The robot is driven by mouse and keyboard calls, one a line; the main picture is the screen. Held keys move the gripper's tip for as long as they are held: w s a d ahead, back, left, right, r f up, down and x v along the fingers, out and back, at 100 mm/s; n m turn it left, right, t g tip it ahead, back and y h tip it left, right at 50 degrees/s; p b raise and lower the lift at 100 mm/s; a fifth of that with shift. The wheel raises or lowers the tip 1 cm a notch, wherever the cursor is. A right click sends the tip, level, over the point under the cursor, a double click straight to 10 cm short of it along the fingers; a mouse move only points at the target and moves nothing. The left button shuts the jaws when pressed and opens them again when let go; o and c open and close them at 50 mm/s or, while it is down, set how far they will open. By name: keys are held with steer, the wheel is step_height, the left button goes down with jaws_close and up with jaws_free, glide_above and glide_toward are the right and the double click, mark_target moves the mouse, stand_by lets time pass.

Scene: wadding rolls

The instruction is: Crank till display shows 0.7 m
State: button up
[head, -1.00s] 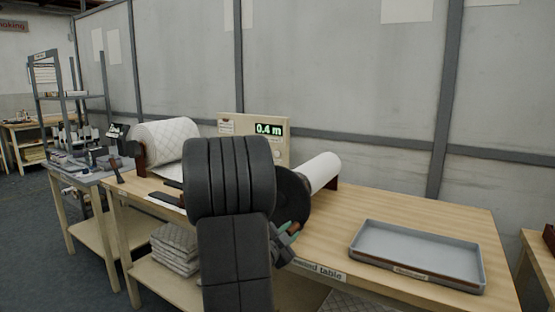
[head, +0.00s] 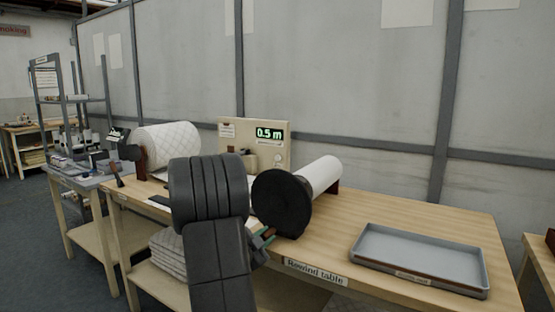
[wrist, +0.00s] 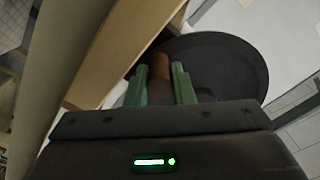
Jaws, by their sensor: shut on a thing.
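The display (head: 269,134) on the beige panel at the back of the table reads 0.5 m. A black crank disc (head: 281,203) stands at the near end of a white roll (head: 320,176). In the wrist view the disc (wrist: 225,65) lies beyond my gripper (wrist: 160,85), whose green fingers are shut on a brown crank handle (wrist: 160,66). In the head view my gripper (head: 264,238) is at the lower left of the disc, partly hidden by my dark arm. A quilted wadding roll (head: 170,148) sits on a stand at the left.
The rewind table (head: 385,205) carries a grey tray (head: 420,257) at its right. Folded quilted pieces (head: 168,252) lie on the shelf below. A grey side table (head: 75,172) with small items stands at the left. Bare tabletop lies between disc and tray.

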steer(key=shift+w+a+r, duration=0.35)
steer(key=shift+w+a, duration=0.2)
steer(key=shift+a, duration=0.2)
steer(key=shift+a+r, duration=0.1)
steer(key=shift+w+a+r+p, duration=0.2)
steer(key=shift+w+a+p, duration=0.3)
steer(key=shift+p, duration=0.1)
steer(key=shift+s, duration=0.1)
steer(key=shift+w+a+r+p, duration=0.45)
steer(key=shift+a+r+p, duration=0.15)
steer(key=shift+a+p, duration=0.05)
